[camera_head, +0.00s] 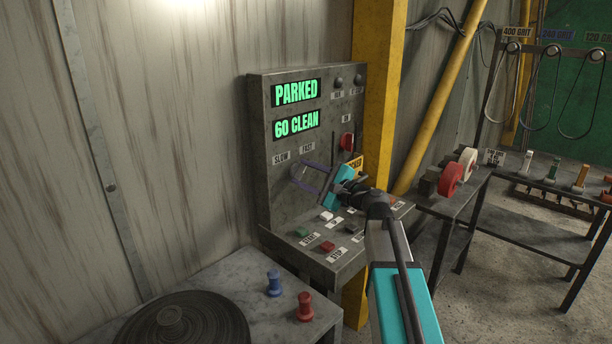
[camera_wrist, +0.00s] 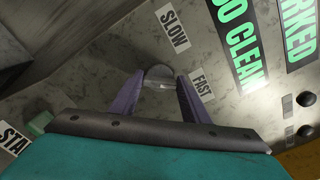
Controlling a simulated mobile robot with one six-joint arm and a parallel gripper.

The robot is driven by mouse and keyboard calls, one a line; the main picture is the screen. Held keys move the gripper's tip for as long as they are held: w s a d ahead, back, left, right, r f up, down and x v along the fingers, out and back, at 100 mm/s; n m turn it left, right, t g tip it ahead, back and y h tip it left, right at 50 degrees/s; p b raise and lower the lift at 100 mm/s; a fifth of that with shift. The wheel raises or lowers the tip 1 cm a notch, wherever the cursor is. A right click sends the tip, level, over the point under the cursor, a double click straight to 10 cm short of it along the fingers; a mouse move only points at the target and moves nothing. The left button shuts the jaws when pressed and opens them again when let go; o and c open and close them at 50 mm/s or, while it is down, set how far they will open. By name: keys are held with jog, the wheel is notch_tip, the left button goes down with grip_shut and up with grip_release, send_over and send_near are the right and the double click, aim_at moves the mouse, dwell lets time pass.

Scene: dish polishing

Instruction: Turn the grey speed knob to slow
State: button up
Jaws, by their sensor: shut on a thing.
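The grey speed knob (camera_wrist: 160,76) is on the upright panel below the SLOW label (camera_head: 281,158) and the FAST label (camera_head: 307,147). In the wrist view it sits between the two purple fingers of my gripper (camera_wrist: 160,84), which is shut on it. In that view the SLOW label (camera_wrist: 173,30) is above the knob and the FAST label (camera_wrist: 203,83) is to its right. In the head view my gripper (camera_head: 297,172) reaches the panel from the right, and the knob is too hidden to see which way it points.
The control panel (camera_head: 262,110) shows PARKED and 60 CLEAN on green displays. Push buttons, including a green one (camera_head: 302,232) and a red one (camera_head: 327,247), lie on the ledge below my gripper. A red lever knob (camera_head: 346,142) is close to the right. A round wheel (camera_head: 195,325) stands front left.

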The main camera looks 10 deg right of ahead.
jog(key=shift+n+b, duration=0.4)
jog(key=shift+b, duration=0.3)
jog(key=n+b, duration=0.2)
jog(key=b, duration=0.1)
jog(key=shift+f, duration=0.2)
jog(key=n+b, duration=0.5)
jog(key=b, duration=0.2)
jog(key=shift+f, duration=0.1)
jog(key=n+b, duration=0.5)
jog(key=b, duration=0.1)
jog(key=shift+f, duration=0.1)
jog(key=n+b, duration=0.2)
jog(key=b, duration=0.1)
jog(key=shift+n, duration=0.4)
jog(key=o, duration=1)
jog(key=shift+o, duration=0.2)
